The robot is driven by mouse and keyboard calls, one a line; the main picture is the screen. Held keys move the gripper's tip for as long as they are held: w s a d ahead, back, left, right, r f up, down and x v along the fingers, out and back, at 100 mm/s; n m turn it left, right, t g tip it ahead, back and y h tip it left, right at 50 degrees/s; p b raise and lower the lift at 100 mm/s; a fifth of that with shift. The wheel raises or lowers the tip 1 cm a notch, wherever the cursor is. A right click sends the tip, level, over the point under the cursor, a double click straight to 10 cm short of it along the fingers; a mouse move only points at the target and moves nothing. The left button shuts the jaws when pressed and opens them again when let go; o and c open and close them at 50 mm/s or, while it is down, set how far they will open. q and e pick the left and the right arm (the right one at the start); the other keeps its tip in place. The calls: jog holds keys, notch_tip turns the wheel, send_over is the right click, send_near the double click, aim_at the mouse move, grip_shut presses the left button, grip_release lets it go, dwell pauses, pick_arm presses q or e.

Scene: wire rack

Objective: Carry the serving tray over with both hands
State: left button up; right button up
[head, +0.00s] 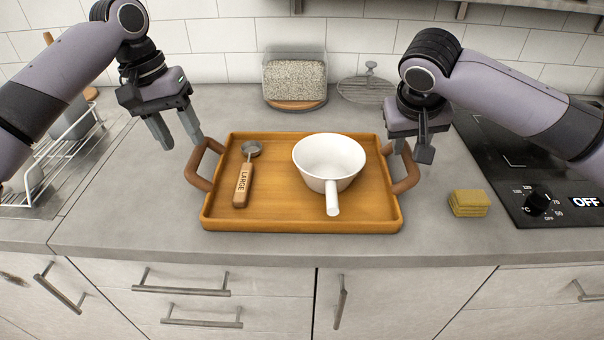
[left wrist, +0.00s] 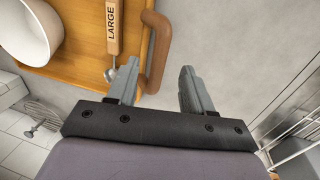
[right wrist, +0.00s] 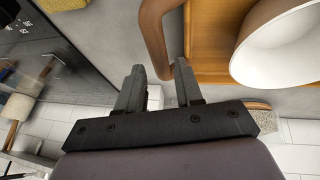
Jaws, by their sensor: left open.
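The wooden serving tray (head: 282,198) lies flat on the counter, with a brown loop handle at each end. It carries a white saucepan (head: 325,160) and a wooden-handled scoop (head: 243,185) marked LARGE. My left gripper (head: 178,138) is open and empty, above and behind the left handle (head: 197,176); in the left wrist view that handle (left wrist: 160,50) reaches toward the gap between the fingers. My right gripper (head: 412,155) is open at the right handle (head: 411,172). In the right wrist view the handle (right wrist: 154,40) extends toward the space between the parted fingers; contact is unclear.
A glass container of grain (head: 295,78) and a round wire rack (head: 367,88) stand behind the tray. Yellow sponges (head: 468,203) lie to its right, before the black cooktop (head: 530,165). A dish rack (head: 60,150) is at left. Bare counter lies in front of the tray.

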aim_at(192, 157)
pick_arm(q)
jog(key=shift+d+f, duration=0.2)
jog(key=shift+f, duration=0.95)
jog(key=shift+d+f, duration=0.25)
jog(key=shift+f, duration=0.9)
jog(key=shift+d+f, duration=0.2)
jog(key=shift+f, duration=0.95)
pick_arm(e)
jog(key=shift+x, duration=3.5)
jog(key=shift+d, duration=0.1)
pick_arm(q)
jog(key=c, duration=0.7)
pick_arm(e)
grip_shut()
pick_arm(q)
grip_shut()
jog(key=shift+r, duration=0.1)
pick_arm(e)
jog(key=shift+r, duration=0.1)
